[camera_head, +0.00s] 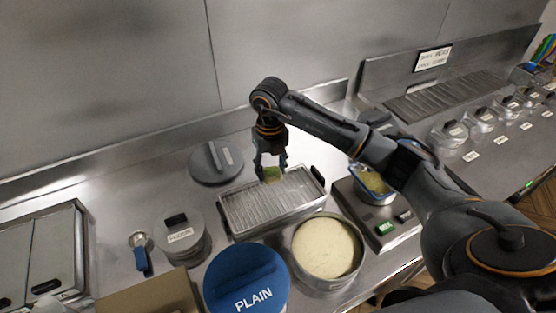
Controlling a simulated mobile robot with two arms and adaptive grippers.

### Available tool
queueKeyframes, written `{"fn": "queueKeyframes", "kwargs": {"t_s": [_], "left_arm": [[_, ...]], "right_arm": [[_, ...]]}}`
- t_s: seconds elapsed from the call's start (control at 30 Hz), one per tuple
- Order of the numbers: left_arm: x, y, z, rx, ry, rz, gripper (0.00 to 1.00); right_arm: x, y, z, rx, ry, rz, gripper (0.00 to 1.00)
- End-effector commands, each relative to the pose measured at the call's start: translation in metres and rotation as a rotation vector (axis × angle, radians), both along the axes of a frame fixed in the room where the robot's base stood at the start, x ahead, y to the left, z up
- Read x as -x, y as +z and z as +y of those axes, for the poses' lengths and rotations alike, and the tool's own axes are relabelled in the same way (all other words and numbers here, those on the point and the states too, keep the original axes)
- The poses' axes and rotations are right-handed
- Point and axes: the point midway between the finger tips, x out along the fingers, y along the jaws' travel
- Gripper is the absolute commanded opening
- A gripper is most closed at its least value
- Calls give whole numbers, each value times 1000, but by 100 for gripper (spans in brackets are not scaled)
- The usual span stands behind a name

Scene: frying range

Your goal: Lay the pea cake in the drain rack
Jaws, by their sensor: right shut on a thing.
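My right gripper (271,165) comes down from above at the far side of the drain rack and is shut on the pea cake. My left gripper is not in view.
A round pan of pale batter (325,247) and a blue lid marked PLAIN (246,281) stand in front of the rack. A grey lid (216,162) lies behind left. A lidded canister (182,238) stands left. A container of green mix (374,183) sits on a scale at right.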

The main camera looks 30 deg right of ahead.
Motion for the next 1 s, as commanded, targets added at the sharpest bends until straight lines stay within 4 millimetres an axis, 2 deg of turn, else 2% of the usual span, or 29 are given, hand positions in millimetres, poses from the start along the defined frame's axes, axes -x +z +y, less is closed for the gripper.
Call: {"fn": "queueKeyframes", "kwargs": {"t_s": [0.2, 0.33, 0.47, 0.63, 0.77, 1.0], "left_arm": [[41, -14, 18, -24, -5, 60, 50], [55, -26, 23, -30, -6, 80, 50], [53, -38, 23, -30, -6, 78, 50], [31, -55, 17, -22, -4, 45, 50], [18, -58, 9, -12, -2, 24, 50], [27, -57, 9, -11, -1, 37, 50]], "right_arm": [[0, -16, 0, 0, 4, 0, 29], [0, -33, 1, -1, 3, 0, 29], [0, -53, 0, 0, 3, 0, 29], [0, -74, 0, 0, 2, -1, 29], [0, -80, 0, 0, 2, -1, 29], [0, -79, 0, 0, 1, -1, 29]]}}
